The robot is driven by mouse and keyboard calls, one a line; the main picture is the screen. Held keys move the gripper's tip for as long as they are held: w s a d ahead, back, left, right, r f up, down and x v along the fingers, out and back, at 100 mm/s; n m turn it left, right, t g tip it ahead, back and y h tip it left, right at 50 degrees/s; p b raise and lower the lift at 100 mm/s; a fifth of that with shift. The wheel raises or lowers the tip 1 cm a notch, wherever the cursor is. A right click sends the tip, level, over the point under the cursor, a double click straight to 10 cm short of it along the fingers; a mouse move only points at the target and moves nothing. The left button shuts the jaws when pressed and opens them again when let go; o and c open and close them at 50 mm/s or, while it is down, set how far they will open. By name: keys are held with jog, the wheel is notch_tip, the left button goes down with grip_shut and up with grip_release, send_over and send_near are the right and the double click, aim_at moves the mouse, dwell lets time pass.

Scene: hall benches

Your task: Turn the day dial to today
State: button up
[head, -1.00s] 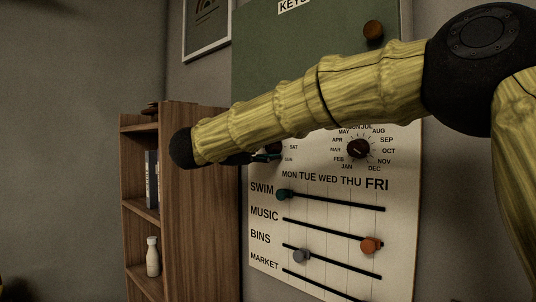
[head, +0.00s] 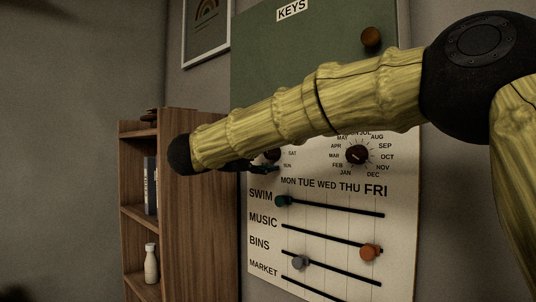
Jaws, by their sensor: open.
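The day dial (head: 272,154) is a dark round knob on the white lower part of the wall board (head: 330,232). Only its right side shows, with the labels SAT and SUN; my arm hides the rest, including where its pointer aims. My gripper (head: 272,168) shows as a small dark shape below my arm, close by the dial. It is open. I cannot tell whether its fingers touch the knob. The month dial (head: 357,154), a dark knob ringed by month names, sits to the right of the day dial.
Below the dials are slider rows with a teal knob (head: 283,201), an orange knob (head: 371,252) and a grey knob (head: 300,262). A brown knob (head: 371,37) is on the green panel (head: 300,60). A wooden shelf (head: 190,200) with a white bottle (head: 151,263) stands left.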

jog(key=v, duration=1.1)
jog(key=shift+s+a, duration=0.25)
jog(key=shift+s, duration=0.05)
